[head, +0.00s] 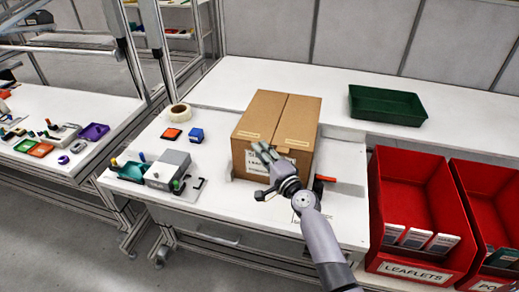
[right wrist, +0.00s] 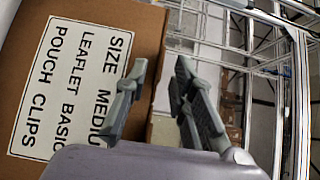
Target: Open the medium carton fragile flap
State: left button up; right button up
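The medium carton (head: 300,118) is a brown box on the white bench, with its top flaps down and meeting at a centre seam. Pale labels lie near the front edge of both flaps. In the right wrist view its front face (right wrist: 150,35) carries a white label (right wrist: 70,88) with "SIZE MEDIU…", "LEAFLET BASIC" and "POUCH CLIPS". My right gripper (head: 262,153) is at the front left of the carton, near its top front edge, covering part of the label. My left gripper is not in view.
Red bins (head: 412,255) stand at the right, one marked "LEAFLETS". A green tray (head: 388,106) sits behind them. Left of the carton are a tape roll (head: 175,116), a blue block (head: 196,135), an orange piece (head: 171,133) and a grey device (head: 167,170). Bench behind the carton is clear.

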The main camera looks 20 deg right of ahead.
jog(key=shift+w+a, duration=0.15)
jog(key=shift+w, duration=0.6)
jog(key=shift+c, duration=0.3)
grip_shut()
